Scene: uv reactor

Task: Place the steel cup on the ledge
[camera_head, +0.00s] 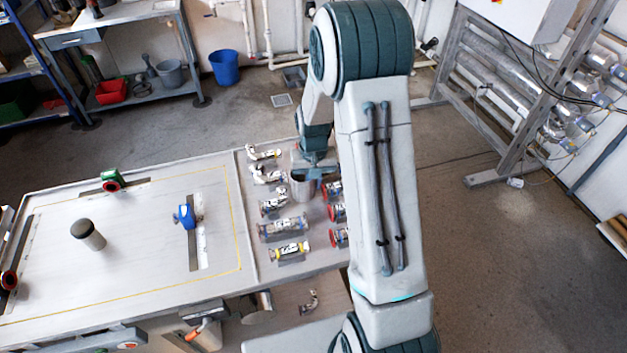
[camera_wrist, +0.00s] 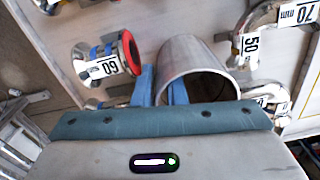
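The steel cup (camera_head: 301,187) is a plain grey metal cylinder among the pipe fittings on the right part of the bench. In the wrist view the cup (camera_wrist: 190,62) is tilted in the picture, with its open mouth toward the camera. My gripper (camera_head: 314,171) is right at the cup. In the wrist view my gripper (camera_wrist: 162,88) shows two blue fingers with a narrow gap, at the left side of the cup's rim. I cannot tell whether they press on the wall. I cannot make out which surface is the ledge.
Labelled fittings crowd around the cup, including one with a red ring (camera_wrist: 130,52). Left on the bench (camera_head: 130,285) are a blue-handled valve (camera_head: 186,216), a dark-capped cylinder (camera_head: 88,234) and a green fitting (camera_head: 112,180). A blue bucket (camera_head: 224,67) stands on the floor behind.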

